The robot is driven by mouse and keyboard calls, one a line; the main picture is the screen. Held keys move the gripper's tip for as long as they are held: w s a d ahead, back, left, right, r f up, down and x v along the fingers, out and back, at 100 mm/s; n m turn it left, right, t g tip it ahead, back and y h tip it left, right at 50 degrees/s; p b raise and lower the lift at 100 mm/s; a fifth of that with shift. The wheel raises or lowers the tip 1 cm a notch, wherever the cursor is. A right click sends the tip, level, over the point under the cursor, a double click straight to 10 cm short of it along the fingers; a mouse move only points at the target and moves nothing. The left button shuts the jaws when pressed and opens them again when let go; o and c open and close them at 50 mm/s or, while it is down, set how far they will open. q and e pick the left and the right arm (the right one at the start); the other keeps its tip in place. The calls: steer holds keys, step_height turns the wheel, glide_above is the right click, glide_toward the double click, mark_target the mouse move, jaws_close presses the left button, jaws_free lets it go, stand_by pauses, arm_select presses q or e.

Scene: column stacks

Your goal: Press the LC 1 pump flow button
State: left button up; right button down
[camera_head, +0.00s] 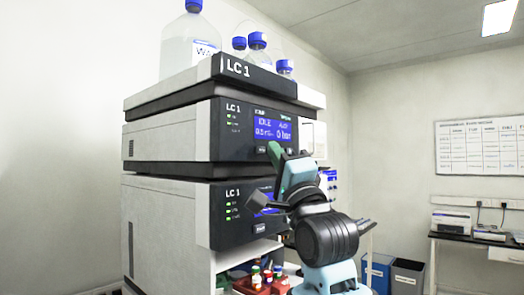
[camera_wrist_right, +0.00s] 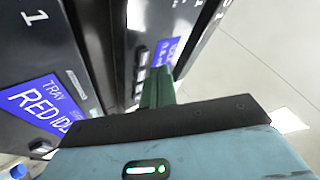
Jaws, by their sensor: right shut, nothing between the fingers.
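The LC 1 stack has an upper pump module (camera_head: 228,112) with a blue display (camera_head: 272,129) reading IDLE and 0 bar. A small dark button (camera_head: 262,150) sits below the display's left part. My right gripper (camera_head: 275,149) is shut and empty, its green fingers pointing at the panel just below the display's right part. They hide what lies there, and I cannot tell whether they touch. In the right wrist view the shut fingers (camera_wrist_right: 158,84) reach up beside the pump's buttons (camera_wrist_right: 140,75) and its blue display (camera_wrist_right: 166,52). My left gripper is not in view.
A lower LC 1 module (camera_head: 224,212) has a partly hidden screen, which reads TRAY and RED in the wrist view (camera_wrist_right: 42,105). Bottles (camera_head: 190,45) stand on top of the stack. Red racks with vials (camera_head: 262,280) are below. A bench with a printer (camera_head: 451,222) is at the right.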

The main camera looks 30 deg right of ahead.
steer(key=shift+w+a, duration=0.1)
steer(key=shift+w, duration=0.1)
stand_by(0.7)
steer(key=shift+w+a, duration=0.1)
steer(key=shift+w, duration=0.1)
steer(key=shift+w+a, duration=0.15)
steer(key=shift+w, duration=0.25)
stand_by(0.8)
stand_by(0.4)
steer(key=shift+s+d, duration=0.3)
steer(key=shift+s, duration=0.5)
steer(key=shift+s+d, duration=0.35)
steer(key=shift+s, duration=0.4)
steer(key=shift+s+d, duration=0.3)
steer(key=shift+s, duration=0.5)
steer(key=shift+s+d, duration=0.35)
steer(key=shift+s, duration=0.4)
